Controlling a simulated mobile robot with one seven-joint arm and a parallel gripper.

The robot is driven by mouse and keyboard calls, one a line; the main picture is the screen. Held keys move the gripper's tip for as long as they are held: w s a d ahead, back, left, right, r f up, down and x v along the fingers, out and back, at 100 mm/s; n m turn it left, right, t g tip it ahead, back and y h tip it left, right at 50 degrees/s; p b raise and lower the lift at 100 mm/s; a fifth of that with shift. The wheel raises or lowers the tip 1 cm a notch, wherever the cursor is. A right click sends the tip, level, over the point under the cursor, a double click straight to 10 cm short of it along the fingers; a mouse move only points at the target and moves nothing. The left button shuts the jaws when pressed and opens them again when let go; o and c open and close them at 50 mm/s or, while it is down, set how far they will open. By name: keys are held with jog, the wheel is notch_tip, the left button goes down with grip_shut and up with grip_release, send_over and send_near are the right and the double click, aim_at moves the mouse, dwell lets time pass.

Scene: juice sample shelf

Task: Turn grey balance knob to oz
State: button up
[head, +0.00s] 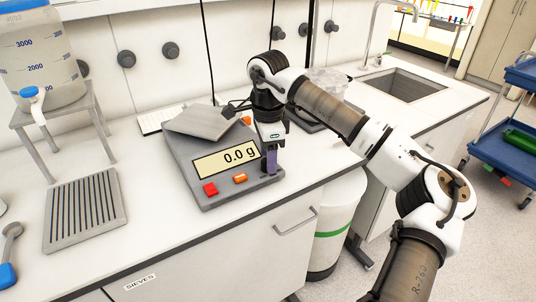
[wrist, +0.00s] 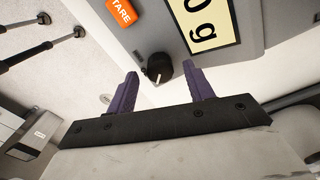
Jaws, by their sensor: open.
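The balance knob (wrist: 158,68) is dark, with a light pointer mark, on the front face in the wrist view. I cannot read any unit labels around it, and my gripper hides it in the head view. My gripper (wrist: 162,75), with purple fingers, is open and empty at the balance's front right corner. The knob appears between the two fingertips, with a gap on each side. No contact is visible.
An orange button (head: 240,178) and a red button (head: 210,189) sit beside the display. A grey plate (head: 200,122) lies tilted on the balance. A slatted grey tray (head: 85,212) and a large container on a stand (head: 92,100) are at left. A sink (head: 405,84) is at back right.

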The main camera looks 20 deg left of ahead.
jog(key=shift+f, duration=0.45)
jog(key=c, duration=1)
jog(key=shift+o, duration=0.2)
jog(key=shift+m, duration=0.3)
jog(key=m+b, duration=0.2)
jog(key=m, duration=0.2)
jog(key=shift+m+b, duration=0.7)
jog(key=shift+m, duration=1.3)
